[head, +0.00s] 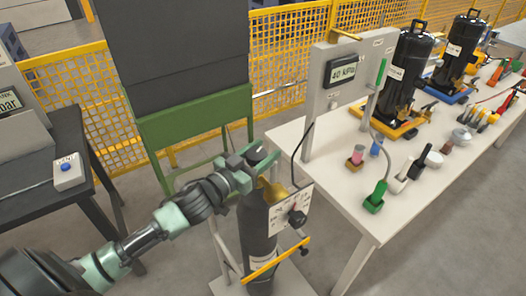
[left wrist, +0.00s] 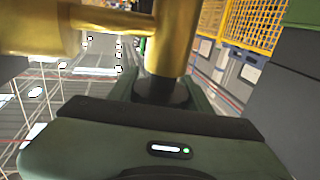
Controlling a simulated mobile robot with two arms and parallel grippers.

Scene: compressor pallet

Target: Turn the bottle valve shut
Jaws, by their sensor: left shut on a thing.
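The dark grey gas bottle (head: 256,238) stands upright on a trolley beside the white table. Its brass valve (head: 274,190) sits on top. My left gripper (head: 256,158) is at the top of the bottle, shut on the valve's knob, which it mostly hides. In the left wrist view, the brass valve body (left wrist: 168,40) runs down to a dark round knob (left wrist: 160,92) between the fingers. How far the knob is turned cannot be told. My right gripper is in neither view.
A panel with a black-and-red knob (head: 297,217) and a yellow bar (head: 275,260) are close to the bottle. The white table (head: 340,205) carries a gauge reading 40 kPa (head: 343,72), black compressors (head: 407,68) and several small parts. A green-framed stand (head: 195,125) is behind my arm.

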